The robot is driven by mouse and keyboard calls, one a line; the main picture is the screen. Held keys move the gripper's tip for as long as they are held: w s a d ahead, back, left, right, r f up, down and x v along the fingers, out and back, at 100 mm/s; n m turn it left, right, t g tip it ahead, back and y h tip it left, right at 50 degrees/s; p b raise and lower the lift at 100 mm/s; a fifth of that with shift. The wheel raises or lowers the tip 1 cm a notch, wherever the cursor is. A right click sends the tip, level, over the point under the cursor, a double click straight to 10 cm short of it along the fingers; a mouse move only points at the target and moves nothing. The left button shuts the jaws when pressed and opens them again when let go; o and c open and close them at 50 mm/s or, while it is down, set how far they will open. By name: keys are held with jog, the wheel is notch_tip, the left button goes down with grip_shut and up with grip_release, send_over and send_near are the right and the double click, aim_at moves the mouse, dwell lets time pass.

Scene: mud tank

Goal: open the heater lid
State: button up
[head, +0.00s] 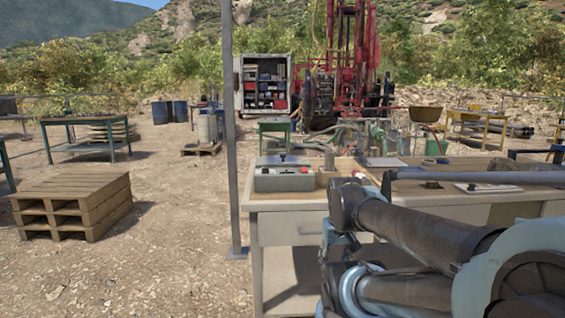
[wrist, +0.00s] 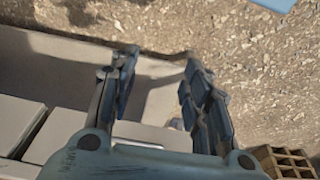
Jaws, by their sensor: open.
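A grey box-shaped unit (head: 284,179), which looks like the heater, stands on the left end of the desk in the head view. It has a red button on its front and a low dark piece on top that may be its lid, lying flat. My gripper (wrist: 158,72) is open and empty in the wrist view, with gravel ground and a pale panel behind its fingers. In the head view my arm reaches in from the right, and its end is in front of the desk, below and right of the unit. The heater is not recognisable in the wrist view.
The desk (head: 285,230) has a wooden top with a white tray or pad (head: 488,188) at right. A grey post (head: 230,130) stands left of it. Wooden pallets (head: 75,200) are stacked at left. Open gravel lies between post and pallets.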

jog(key=w+a+r+n, duration=0.1)
jog(key=w+r, duration=0.7)
jog(key=r, duration=0.3)
notch_tip(320, 180, up, 25)
jog(key=n+t+y, duration=0.2)
jog(key=n, duration=0.1)
send_over(284, 155)
jog(key=s+d, duration=0.2)
jog(key=s, duration=0.3)
jog(key=x, duration=1.6)
jog(key=shift+d+f, duration=0.3)
jog(key=shift+f, duration=0.1)
jog(key=shift+c, duration=0.3)
grip_shut()
